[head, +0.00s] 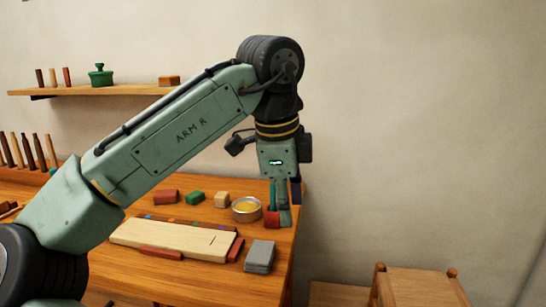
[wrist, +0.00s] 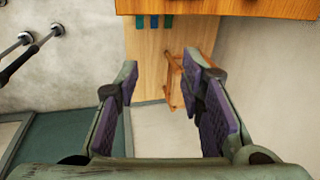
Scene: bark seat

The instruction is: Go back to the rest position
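My gripper (head: 283,206) points down at the right end of the wooden workbench (head: 130,276) in the head view. In the wrist view my gripper (wrist: 160,64) has its two purple-padded fingers spread wide apart, with nothing held between them. A small red block (head: 271,219) shows close beside the fingers in the head view; I cannot tell whether it touches them.
A shelf (head: 130,88) hangs on the wall at left. A wooden stool (head: 415,285) stands at lower right.

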